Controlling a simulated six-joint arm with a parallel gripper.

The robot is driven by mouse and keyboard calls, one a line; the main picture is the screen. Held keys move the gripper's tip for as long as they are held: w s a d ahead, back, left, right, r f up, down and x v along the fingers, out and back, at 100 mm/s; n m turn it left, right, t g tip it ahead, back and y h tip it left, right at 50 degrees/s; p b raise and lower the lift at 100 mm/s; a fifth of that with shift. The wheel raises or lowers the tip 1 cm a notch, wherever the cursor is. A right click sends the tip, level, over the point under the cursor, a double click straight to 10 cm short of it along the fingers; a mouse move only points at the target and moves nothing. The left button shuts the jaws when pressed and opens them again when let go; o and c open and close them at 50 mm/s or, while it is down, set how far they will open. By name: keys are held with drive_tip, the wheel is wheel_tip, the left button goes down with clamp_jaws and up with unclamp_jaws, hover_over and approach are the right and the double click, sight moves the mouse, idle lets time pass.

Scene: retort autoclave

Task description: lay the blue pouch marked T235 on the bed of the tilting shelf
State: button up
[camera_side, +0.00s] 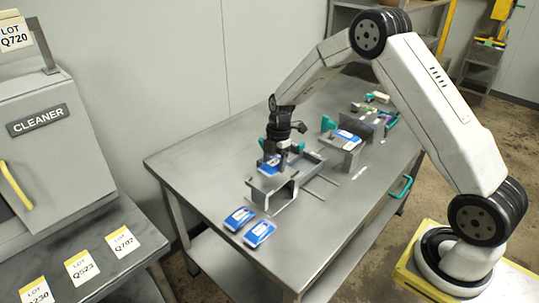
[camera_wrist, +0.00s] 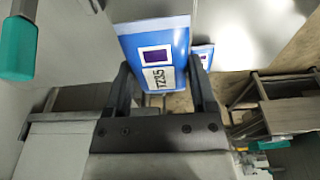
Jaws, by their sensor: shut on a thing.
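The blue and white pouch marked T235 (camera_wrist: 157,52) is between the two fingers of my gripper (camera_wrist: 161,78) in the wrist view. Its label reads T235, and a dark purple square shows beside it. In the side view my gripper (camera_side: 283,147) points down, shut on the pouch (camera_side: 269,166), which is just over a grey metal fixture (camera_side: 287,192) near the table's front. This fixture looks like the tilting shelf, but I cannot be sure. I cannot tell whether the pouch touches its bed.
Two blue pouches (camera_side: 239,218) (camera_side: 259,234) lie on the table's front corner. Another blue pouch (camera_side: 347,135) sits on a second grey stand (camera_side: 347,146) with a teal handle (camera_side: 328,123). Small items crowd the table's back. A teal grip (camera_wrist: 17,48) shows at the wrist view's left.

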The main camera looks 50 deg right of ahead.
sight(273, 178)
drive_tip(key=shift+w+f, duration=0.1)
drive_tip(key=shift+w+f, duration=0.2)
drive_tip(key=shift+f, duration=1.6)
drive_tip(key=shift+f, duration=0.1)
drive_tip(key=o, duration=1.2)
drive_tip(key=shift+c, duration=0.2)
drive_tip(key=r, duration=0.4)
drive_tip(key=d+r, duration=0.1)
drive_tip(key=r, duration=0.3)
drive_tip(key=d+r, duration=0.1)
drive_tip(key=r, duration=0.3)
